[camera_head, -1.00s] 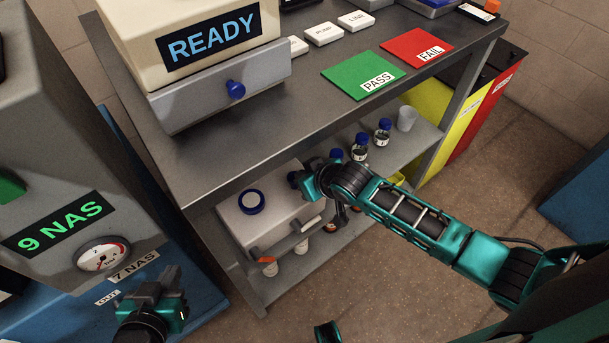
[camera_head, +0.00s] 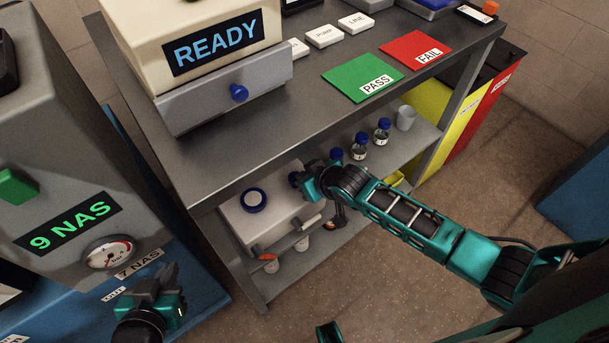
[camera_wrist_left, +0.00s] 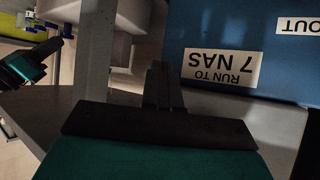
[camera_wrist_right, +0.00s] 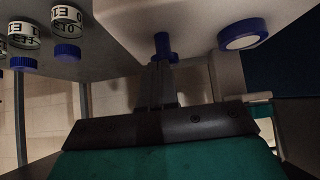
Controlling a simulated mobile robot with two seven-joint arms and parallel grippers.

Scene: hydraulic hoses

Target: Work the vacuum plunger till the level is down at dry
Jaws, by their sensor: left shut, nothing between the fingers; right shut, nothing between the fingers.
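A white box (camera_head: 272,222) stands on the lower shelf, with a round blue-rimmed cap (camera_head: 253,200) on it. In the right wrist view a blue knob (camera_wrist_right: 163,46) sticks out from the white box, and the cap (camera_wrist_right: 243,35) is to its right. My right gripper (camera_wrist_right: 160,72) is shut and empty, its fingertips right at the knob; whether they touch it I cannot tell. In the head view it mostly hides the knob. No level mark or "dry" label is readable. My left gripper (camera_head: 165,278) is shut and empty, in front of the blue cabinet marked 7 NAS.
The bench top holds the READY machine (camera_head: 190,35) with a blue-knobbed drawer, a green PASS mat (camera_head: 350,76) and a red FAIL mat (camera_head: 412,48). Small blue-capped bottles (camera_head: 359,152) share the lower shelf. A gauge (camera_head: 108,252) is at left. Floor at right is clear.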

